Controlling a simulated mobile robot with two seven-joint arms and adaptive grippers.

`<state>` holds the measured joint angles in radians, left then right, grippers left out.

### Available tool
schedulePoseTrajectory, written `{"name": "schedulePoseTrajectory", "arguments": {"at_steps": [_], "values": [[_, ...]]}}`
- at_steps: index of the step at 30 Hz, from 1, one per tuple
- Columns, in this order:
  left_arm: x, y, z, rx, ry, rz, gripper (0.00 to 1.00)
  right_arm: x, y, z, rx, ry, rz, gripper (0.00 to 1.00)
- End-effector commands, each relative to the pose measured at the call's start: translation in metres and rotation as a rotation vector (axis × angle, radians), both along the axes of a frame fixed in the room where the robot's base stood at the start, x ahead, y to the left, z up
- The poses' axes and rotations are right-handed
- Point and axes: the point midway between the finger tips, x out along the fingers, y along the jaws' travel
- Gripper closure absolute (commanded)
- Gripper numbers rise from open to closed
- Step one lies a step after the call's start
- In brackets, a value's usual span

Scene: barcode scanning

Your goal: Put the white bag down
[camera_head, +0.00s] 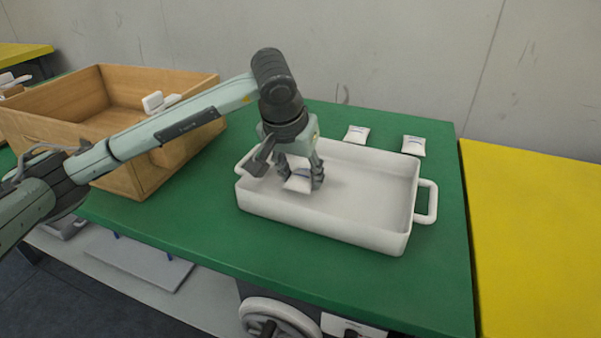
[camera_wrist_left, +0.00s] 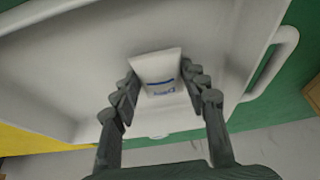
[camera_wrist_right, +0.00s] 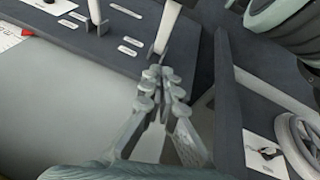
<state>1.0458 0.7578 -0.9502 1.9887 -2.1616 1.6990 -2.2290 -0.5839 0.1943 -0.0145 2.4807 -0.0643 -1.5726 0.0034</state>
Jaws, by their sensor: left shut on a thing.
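My left gripper (camera_head: 302,182) is shut on a white bag (camera_head: 298,184) and holds it inside the left part of the white tray (camera_head: 330,225). In the left wrist view the bag (camera_wrist_left: 158,72) sits between the two fingertips (camera_wrist_left: 163,88), with blue print facing the camera. I cannot tell whether the bag touches the tray floor. My right gripper (camera_wrist_right: 160,88) shows only in its own wrist view, with its fingertips together and nothing between them.
An open wooden box (camera_head: 150,165) stands at the left. A yellow table (camera_head: 535,230) adjoins on the right.

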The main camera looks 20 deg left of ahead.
Motion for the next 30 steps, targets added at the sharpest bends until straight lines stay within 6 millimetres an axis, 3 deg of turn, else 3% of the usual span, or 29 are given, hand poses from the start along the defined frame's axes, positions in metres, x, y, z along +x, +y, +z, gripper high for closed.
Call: {"name": "schedulePoseTrajectory", "arguments": {"at_steps": [24, 25, 30], "values": [[0.000, 0.000, -0.002, 0.000, 0.000, 0.000, 0.85, 0.016, 0.010, 0.001, 0.018, -0.072, 0.029, 1.00], [0.000, 0.000, -0.002, 0.000, 0.001, 0.000, 0.54, 0.017, 0.011, 0.002, 0.020, -0.077, 0.031, 1.00], [0.000, 0.000, -0.002, 0.000, 0.001, 0.000, 0.35, 0.017, 0.011, 0.002, 0.020, -0.077, 0.031, 1.00]]}}
